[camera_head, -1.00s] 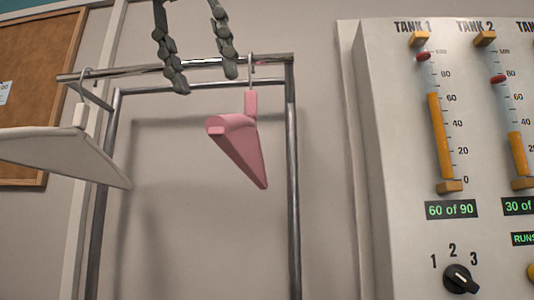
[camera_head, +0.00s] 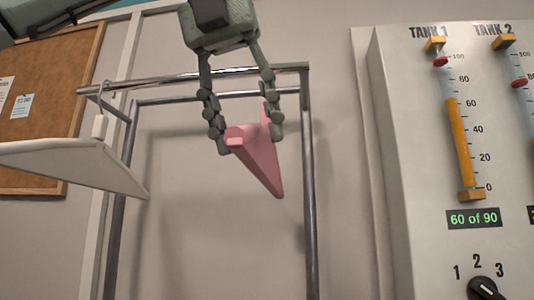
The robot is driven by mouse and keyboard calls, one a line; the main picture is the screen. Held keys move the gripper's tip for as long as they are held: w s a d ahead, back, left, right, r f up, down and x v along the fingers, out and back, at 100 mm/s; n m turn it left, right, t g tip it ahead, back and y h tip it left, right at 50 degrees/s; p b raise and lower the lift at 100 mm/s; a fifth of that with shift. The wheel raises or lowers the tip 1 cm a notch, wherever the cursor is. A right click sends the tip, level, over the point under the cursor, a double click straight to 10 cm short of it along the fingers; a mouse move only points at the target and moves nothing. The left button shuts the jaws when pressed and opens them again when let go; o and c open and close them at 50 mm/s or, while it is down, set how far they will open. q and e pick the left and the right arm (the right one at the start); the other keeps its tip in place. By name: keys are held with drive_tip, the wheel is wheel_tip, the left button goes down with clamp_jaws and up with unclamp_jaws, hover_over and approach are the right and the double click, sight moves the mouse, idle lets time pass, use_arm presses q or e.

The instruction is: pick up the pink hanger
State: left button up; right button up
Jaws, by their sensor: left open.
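The pink hanger (camera_head: 259,160) hangs below the right part of the metal rail, turned nearly edge-on to me. My left gripper (camera_head: 246,143) comes down from above, with its two grey-green fingers open. One finger is at the left of the hanger's top and the other at its right, in front of the hanger's neck. I cannot tell whether either finger touches it. The hanger's hook is hidden behind the gripper. My right gripper is not in view.
A white hanger (camera_head: 75,160) hangs at the left end of the metal rail (camera_head: 160,81). A grey panel (camera_head: 415,200) with tank gauges and a dial stands at the right. A cork board (camera_head: 50,110) is on the wall at the left. The space below the pink hanger is clear.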

use_arm(q)
drive_tip(key=shift+w+d+f, duration=0.15)
drive_tip(key=shift+w+f, duration=0.05)
drive_tip(key=shift+f, duration=0.3)
drive_tip(key=shift+c, duration=0.6)
clamp_jaws()
drive_tip(key=shift+r, duration=0.1)
